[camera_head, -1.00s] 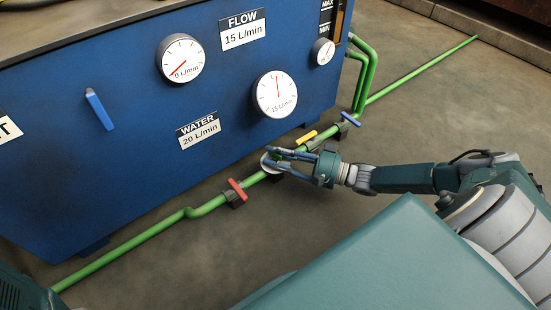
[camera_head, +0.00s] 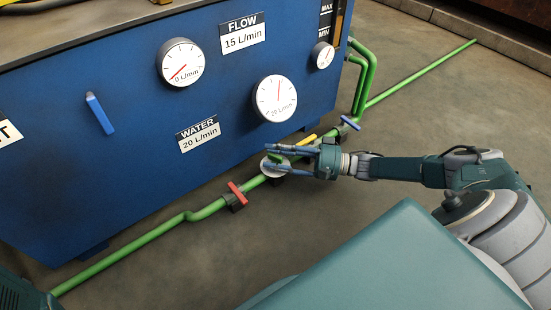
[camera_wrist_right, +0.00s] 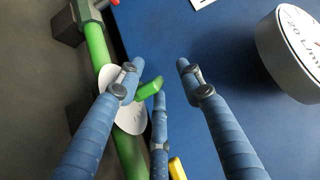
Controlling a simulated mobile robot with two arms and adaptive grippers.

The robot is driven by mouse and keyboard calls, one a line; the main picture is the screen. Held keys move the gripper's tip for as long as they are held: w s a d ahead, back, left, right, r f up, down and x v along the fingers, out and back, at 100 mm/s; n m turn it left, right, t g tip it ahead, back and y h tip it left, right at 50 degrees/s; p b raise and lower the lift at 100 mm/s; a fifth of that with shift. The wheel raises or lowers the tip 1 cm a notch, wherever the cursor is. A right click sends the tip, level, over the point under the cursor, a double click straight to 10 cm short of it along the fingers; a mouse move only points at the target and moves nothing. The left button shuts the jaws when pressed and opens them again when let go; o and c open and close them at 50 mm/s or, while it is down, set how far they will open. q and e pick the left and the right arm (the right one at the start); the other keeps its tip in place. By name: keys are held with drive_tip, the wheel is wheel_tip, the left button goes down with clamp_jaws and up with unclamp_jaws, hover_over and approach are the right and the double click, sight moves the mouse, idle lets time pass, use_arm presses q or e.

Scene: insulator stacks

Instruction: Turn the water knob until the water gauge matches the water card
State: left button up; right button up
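The water card (camera_head: 198,134) on the blue panel reads 20 L/min. The round gauge (camera_head: 274,98) to its right reads 20 L/min, its red needle near upright. In the right wrist view a gauge (camera_wrist_right: 293,48) is cut off at the right edge. The knob, a green handle (camera_wrist_right: 150,88) over a white disc (camera_wrist_right: 123,107), sits on the green pipe; the disc also shows in the head view (camera_head: 268,168). My right gripper (camera_head: 275,158) is at it, blue fingers spread. The handle lies between the left and middle fingers; I cannot tell whether they touch it. My left gripper is not in view.
Red (camera_head: 237,194), yellow (camera_head: 308,139) and blue (camera_head: 350,123) handles stand along the green pipe (camera_head: 140,241). A FLOW card (camera_head: 242,34) reads 15 L/min; the gauge (camera_head: 181,62) to its left reads 0 L/min. Open floor lies in front of the pipe.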

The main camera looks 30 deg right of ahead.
drive_tip(key=shift+s+f, duration=0.15)
drive_tip(key=shift+f, duration=0.15)
drive_tip(key=shift+s+d+f, duration=0.1)
drive_tip(key=shift+s+d, duration=0.1)
drive_tip(key=shift+s, duration=0.05)
drive_tip(key=v, duration=1.1)
drive_tip(key=shift+s, duration=0.1)
